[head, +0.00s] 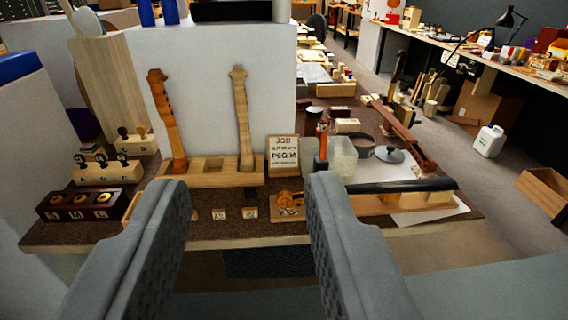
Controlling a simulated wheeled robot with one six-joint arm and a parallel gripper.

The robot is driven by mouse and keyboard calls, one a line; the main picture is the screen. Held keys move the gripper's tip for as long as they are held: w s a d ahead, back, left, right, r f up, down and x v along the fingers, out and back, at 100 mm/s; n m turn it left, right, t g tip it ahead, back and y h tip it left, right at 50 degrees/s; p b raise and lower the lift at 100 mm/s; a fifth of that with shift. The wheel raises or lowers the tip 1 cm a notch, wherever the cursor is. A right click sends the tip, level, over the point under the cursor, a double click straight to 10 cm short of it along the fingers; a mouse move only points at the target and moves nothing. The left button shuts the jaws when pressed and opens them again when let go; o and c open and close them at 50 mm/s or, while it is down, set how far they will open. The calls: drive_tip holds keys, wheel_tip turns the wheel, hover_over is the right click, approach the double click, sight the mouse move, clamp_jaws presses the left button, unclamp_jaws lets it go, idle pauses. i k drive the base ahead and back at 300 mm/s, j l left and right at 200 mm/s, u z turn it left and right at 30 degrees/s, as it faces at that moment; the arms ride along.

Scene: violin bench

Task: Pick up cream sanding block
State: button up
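My gripper (252,190) is open and empty, its two grey fingers wide apart in the foreground, in front of the near bench edge. A small cream block (347,125) lies on the dark bench top, right of centre and well beyond my fingertips. It looks like the cream sanding block, though it is small and I cannot be sure. A brown block (340,112) lies just behind it, and a translucent tub (343,153) stands in front of it. Nothing is between my fingers.
Two violin necks (242,118) stand in a wooden rack (212,180) at left, beside a small sign (283,155). A wooden board with a black bar (420,190) lies along the front right. A clamp (400,132) stands behind it. Free floor (500,210) shows at right.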

sight(343, 127)
drive_tip(key=i+l+z, duration=0.25)
drive_tip(key=i, duration=0.4)
drive_tip(key=i+j+z, duration=0.25)
drive_tip(key=i, duration=0.4)
drive_tip(key=l, duration=0.1)
